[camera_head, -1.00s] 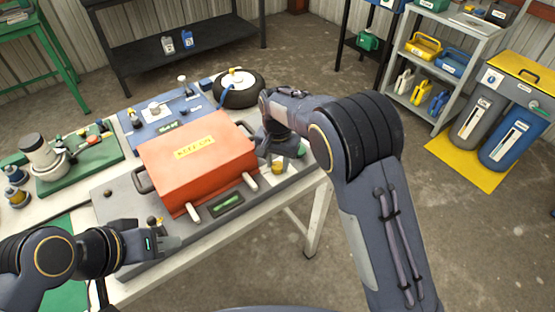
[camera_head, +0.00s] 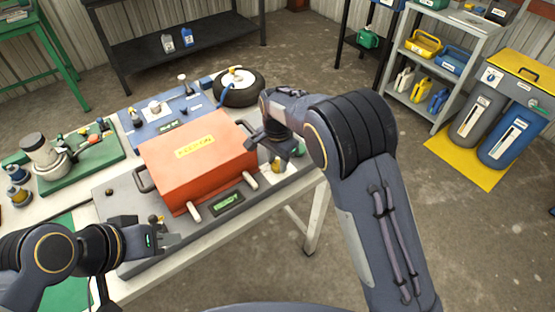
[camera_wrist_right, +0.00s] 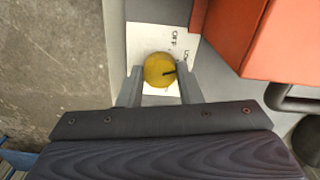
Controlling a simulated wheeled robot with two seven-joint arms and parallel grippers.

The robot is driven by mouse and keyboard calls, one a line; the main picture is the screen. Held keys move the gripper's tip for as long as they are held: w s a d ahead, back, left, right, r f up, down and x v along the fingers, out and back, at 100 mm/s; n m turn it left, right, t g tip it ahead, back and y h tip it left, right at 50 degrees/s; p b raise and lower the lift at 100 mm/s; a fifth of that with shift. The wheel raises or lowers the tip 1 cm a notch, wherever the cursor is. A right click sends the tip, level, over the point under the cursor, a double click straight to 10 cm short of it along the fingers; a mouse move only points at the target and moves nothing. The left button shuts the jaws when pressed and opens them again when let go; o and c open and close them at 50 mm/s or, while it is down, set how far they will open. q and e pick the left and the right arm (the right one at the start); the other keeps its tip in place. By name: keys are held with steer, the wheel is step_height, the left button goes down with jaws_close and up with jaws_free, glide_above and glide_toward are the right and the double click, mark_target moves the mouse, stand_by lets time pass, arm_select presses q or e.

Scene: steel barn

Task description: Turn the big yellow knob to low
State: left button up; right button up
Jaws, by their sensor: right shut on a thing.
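The big yellow knob (camera_wrist_right: 157,72) sits on a white label plate (camera_wrist_right: 146,36) with the word OFF and another word partly cut off. A dark pointer mark on the knob points right in the right wrist view. My right gripper (camera_wrist_right: 160,84) is shut on the knob, one finger on each side. In the head view my right gripper (camera_head: 277,152) is at the right end of the grey panel, and the knob is mostly hidden under it. My left gripper (camera_head: 168,240) is at the panel's front left, beside a small knob; its finger gap is unclear.
A red cover (camera_head: 200,165) with dark handles stands on the grey panel (camera_head: 118,205), close beside my right gripper. A green display (camera_head: 228,202) is in front of it. A black wheel (camera_head: 240,90) and a blue board (camera_head: 165,122) lie behind. Open floor is to the right.

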mark_target(278, 164)
steer(key=o, duration=1)
steer(key=shift+r, duration=0.15)
step_height(278, 164, up, 8)
steer(key=shift+f+b, duration=0.2)
steer(key=shift+b, duration=0.1)
